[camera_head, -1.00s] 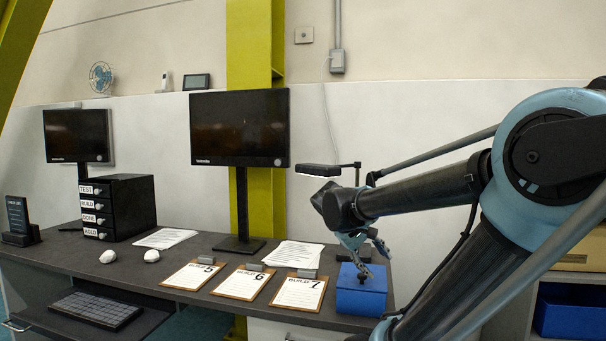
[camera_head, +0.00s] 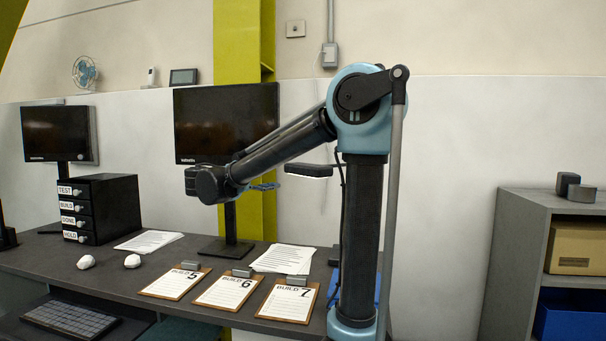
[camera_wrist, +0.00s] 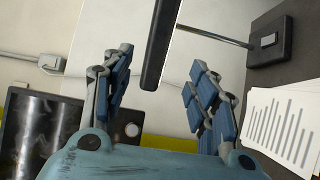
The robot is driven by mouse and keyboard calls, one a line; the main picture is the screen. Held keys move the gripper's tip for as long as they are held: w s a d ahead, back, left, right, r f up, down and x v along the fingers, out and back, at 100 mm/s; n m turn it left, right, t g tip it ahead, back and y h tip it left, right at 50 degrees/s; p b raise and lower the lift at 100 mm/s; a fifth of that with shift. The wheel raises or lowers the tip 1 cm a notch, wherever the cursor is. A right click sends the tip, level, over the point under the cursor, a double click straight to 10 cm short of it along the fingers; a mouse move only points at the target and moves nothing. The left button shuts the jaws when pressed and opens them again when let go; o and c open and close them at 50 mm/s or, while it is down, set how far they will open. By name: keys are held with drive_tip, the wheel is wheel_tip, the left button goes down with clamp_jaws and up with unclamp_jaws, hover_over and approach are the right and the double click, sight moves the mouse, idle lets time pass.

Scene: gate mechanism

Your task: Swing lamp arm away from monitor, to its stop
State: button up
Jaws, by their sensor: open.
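The lamp's dark flat head (camera_head: 308,170) shows in the head view just right of the large monitor (camera_head: 226,125); its lit underside is visible. In the wrist view the lamp head (camera_wrist: 160,45) is a dark bar between and beyond my fingers, with a thin pole (camera_wrist: 215,37) running to the square base (camera_wrist: 280,40). The monitor (camera_wrist: 40,135) is lower left there.
Several clipboards (camera_head: 228,290) and paper sheets (camera_head: 285,258) lie on the desk. A black drawer unit (camera_head: 100,207) and a second monitor (camera_head: 58,133) stand left. A shelf (camera_head: 520,250) with boxes stands right. A blue box is mostly hidden behind my arm.

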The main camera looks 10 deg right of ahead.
sight(307, 170)
drive_tip(key=x, duration=1.7)
drive_tip(key=shift+w+a+r, duration=0.1)
drive_tip(key=shift+w, duration=0.05)
clamp_jaws()
